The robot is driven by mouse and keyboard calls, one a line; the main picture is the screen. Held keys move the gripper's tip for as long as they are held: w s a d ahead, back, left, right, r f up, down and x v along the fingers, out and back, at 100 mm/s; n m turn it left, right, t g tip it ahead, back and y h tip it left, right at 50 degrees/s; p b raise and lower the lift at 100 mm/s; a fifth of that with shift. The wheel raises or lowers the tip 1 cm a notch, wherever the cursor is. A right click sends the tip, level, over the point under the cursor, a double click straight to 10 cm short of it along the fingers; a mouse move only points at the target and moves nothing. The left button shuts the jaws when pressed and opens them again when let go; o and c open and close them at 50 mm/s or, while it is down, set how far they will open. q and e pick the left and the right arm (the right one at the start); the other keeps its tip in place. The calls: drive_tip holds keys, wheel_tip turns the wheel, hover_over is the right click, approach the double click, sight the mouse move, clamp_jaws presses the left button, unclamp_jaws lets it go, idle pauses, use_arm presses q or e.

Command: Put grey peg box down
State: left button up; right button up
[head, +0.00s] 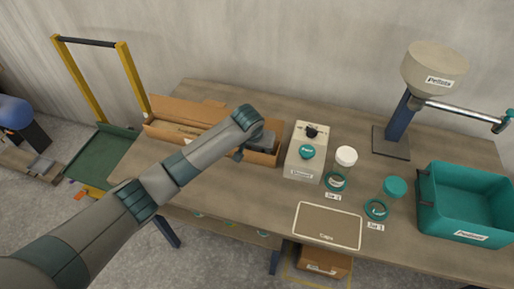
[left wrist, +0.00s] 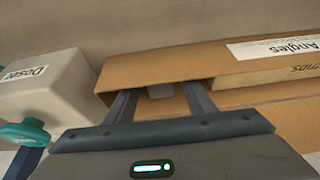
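A small grey block, perhaps the grey peg box (left wrist: 160,91), shows between my left fingers in the left wrist view, at the cardboard box's edge. Most of it is hidden. My left gripper (left wrist: 160,98) has its two fingers apart, with gaps visible on both sides of the grey block. In the head view my left gripper (head: 262,142) is at the right end of the long cardboard box (head: 187,113), and my forearm covers part of that box. My right gripper is not in view.
A white "Doser" box (head: 304,148) stands close right of the gripper; it also shows in the left wrist view (left wrist: 50,92).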

use_arm(q)
drive_tip(key=shift+s+r, duration=0.2)
drive_tip(key=shift+r, duration=0.5)
drive_tip(key=b+v, duration=0.1)
drive_tip(key=v, duration=0.9)
drive_tip(key=shift+s+a+r, duration=0.15)
drive_tip(key=shift+a+r, duration=0.05)
drive_tip(key=shift+r, duration=0.15)
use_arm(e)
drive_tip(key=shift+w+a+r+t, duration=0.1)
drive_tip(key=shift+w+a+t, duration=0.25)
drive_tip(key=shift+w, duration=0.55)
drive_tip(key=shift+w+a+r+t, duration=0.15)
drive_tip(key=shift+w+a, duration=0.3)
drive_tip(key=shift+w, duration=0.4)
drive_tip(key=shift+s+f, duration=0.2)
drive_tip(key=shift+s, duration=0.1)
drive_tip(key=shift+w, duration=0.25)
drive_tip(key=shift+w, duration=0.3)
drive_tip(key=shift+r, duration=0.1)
use_arm(q)
drive_tip(key=shift+c, duration=0.6)
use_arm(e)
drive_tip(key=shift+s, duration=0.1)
